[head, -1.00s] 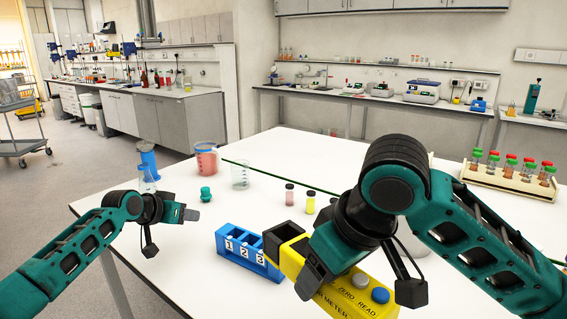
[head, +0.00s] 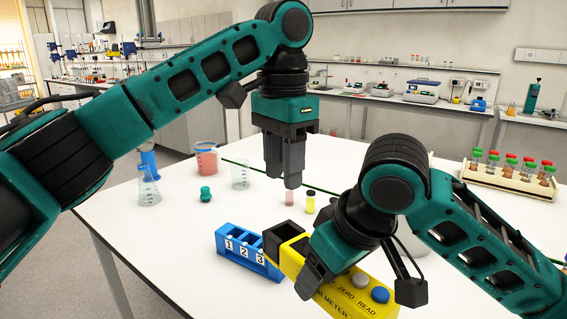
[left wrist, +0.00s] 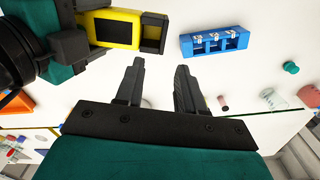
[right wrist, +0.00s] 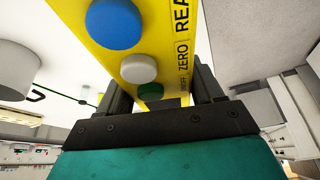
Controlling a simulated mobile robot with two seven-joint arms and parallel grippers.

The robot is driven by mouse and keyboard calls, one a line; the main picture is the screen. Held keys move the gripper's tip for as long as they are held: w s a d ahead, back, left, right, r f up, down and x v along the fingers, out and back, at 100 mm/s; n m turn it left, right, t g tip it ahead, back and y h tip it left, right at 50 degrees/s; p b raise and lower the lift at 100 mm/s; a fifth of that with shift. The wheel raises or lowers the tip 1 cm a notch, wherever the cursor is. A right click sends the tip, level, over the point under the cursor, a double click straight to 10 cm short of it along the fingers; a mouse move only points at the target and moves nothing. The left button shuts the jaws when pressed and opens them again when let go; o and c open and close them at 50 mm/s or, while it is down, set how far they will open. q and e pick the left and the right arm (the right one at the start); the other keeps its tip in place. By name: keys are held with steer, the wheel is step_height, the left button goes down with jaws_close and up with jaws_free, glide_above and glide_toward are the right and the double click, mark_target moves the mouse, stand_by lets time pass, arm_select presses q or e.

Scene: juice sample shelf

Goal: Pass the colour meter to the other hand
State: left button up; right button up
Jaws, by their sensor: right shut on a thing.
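The colour meter is a yellow box (head: 350,296) with a black well at its left end and grey and blue buttons marked ZERO and READ. My right gripper (head: 309,281) is shut across its body; the right wrist view shows the meter (right wrist: 142,40) between the fingers (right wrist: 160,100). My left gripper (head: 290,180) points down above the table, above the meter's well end and apart from it. In the left wrist view its fingers (left wrist: 160,75) are spread with nothing between them, and the meter (left wrist: 115,30) shows beyond them at upper left.
A blue rack (head: 246,254) numbered 1, 2, 3 stands left of the meter. Small vials (head: 310,203), a teal cap (head: 206,194), beakers (head: 241,176) and a red-filled jug (head: 206,160) stand behind. A tube rack (head: 508,178) stands at right. The table's front left is clear.

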mark_target(283, 230)
arm_select(q)
step_height(283, 230, down, 12)
steer(key=shift+f, duration=0.1)
stand_by(0.4)
steer(key=shift+c, duration=0.2)
jaws_close()
steer(key=shift+r, duration=0.2)
stand_by(0.5)
stand_by(0.4)
steer(key=shift+o, duration=0.2)
jaws_free()
